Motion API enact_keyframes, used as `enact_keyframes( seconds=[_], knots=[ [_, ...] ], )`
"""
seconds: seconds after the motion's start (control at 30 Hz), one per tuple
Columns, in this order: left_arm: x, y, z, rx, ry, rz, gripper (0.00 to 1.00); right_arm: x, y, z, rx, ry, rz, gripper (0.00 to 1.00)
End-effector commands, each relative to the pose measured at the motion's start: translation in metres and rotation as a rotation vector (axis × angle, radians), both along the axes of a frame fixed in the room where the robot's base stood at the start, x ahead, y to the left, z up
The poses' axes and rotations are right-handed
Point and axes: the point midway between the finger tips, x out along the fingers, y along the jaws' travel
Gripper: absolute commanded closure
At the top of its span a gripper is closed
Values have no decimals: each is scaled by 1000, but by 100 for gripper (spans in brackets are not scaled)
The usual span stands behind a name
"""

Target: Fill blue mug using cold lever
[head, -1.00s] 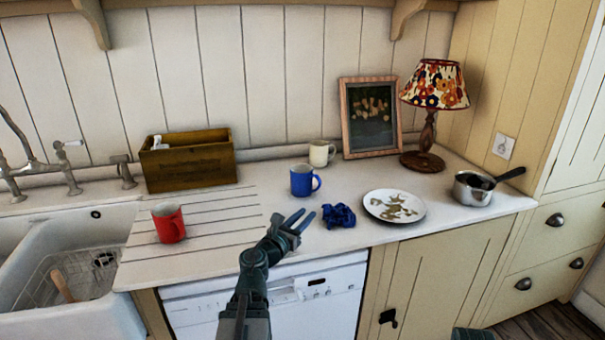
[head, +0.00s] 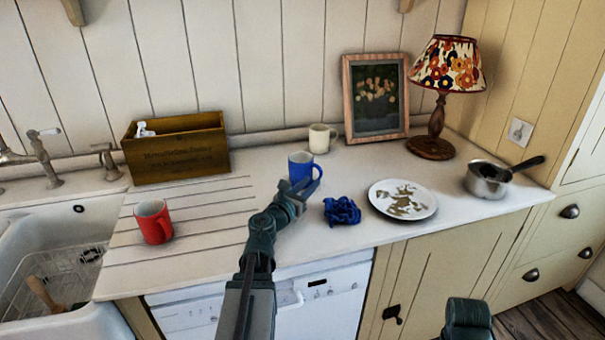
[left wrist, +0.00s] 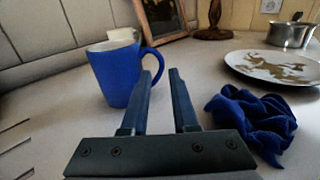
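The blue mug (head: 301,166) stands upright on the white worktop, its handle to the right. It also shows in the left wrist view (left wrist: 115,76), just ahead and to the left of the fingers. My left gripper (head: 300,193) is open and empty, close in front of the mug. In the left wrist view its two fingers (left wrist: 163,100) are apart, the left one close to the mug handle; I cannot tell whether they touch. The tap with its levers (head: 45,155) is at the far left by the sink.
A red mug (head: 152,222) stands on the drainer by the white sink (head: 30,235). A blue cloth (head: 342,211), a dirty plate (head: 402,199) and a saucepan (head: 487,178) lie to the right. A cream mug (head: 321,139), wooden box (head: 178,150), picture frame and lamp stand behind.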

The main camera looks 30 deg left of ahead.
Motion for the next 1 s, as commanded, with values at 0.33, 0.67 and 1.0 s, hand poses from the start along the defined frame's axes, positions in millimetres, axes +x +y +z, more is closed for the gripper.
enact_keyframes(
  seconds=[0.33,0.67,1.0],
  knots=[
    [53,4,0,0,0,0,72,0,0,0,0,0,0,57],
    [71,3,-3,0,0,-2,72,0,0,-3,0,0,0,57],
    [105,4,-4,0,0,0,72,0,0,-4,0,0,0,57]
  ],
)
